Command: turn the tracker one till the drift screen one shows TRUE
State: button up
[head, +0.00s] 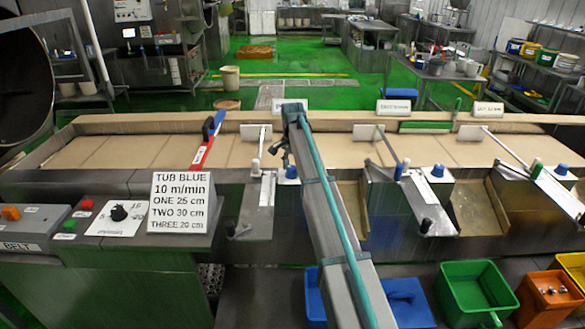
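I cannot pick out a tracker one or a drift screen one; no readable label names either, and no screen showing TRUE can be read. My arm reaches up from the bottom centre over the tan conveyor belt (110,152). My gripper (281,152) seems to be the small dark green part at the arm's far end, above the belt. It is too small to tell whether it is open or shut, and I see nothing held in it. My arm hides part of the belt and of the front rail.
A sign (180,202) reads TUB BLUE, 10 m/min. A black knob (119,213) sits on the control panel left of it. A red and blue bar (206,140) and several pale guide arms cross the belt. A green bin (474,290) and an orange bin (548,298) stand below right.

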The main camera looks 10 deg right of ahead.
jog(key=c, duration=0.8)
jog(key=shift+o, duration=0.2)
jog(key=shift+n, duration=0.3)
jog(key=n+b, duration=0.1)
jog(key=n, duration=0.4)
jog(key=shift+w+a, duration=0.1)
jog(key=n+b, duration=0.1)
jog(key=n, duration=0.5)
jog(key=shift+a, duration=0.1)
jog(key=shift+n, duration=0.3)
jog(key=o, duration=1.1)
jog(key=shift+o, duration=0.2)
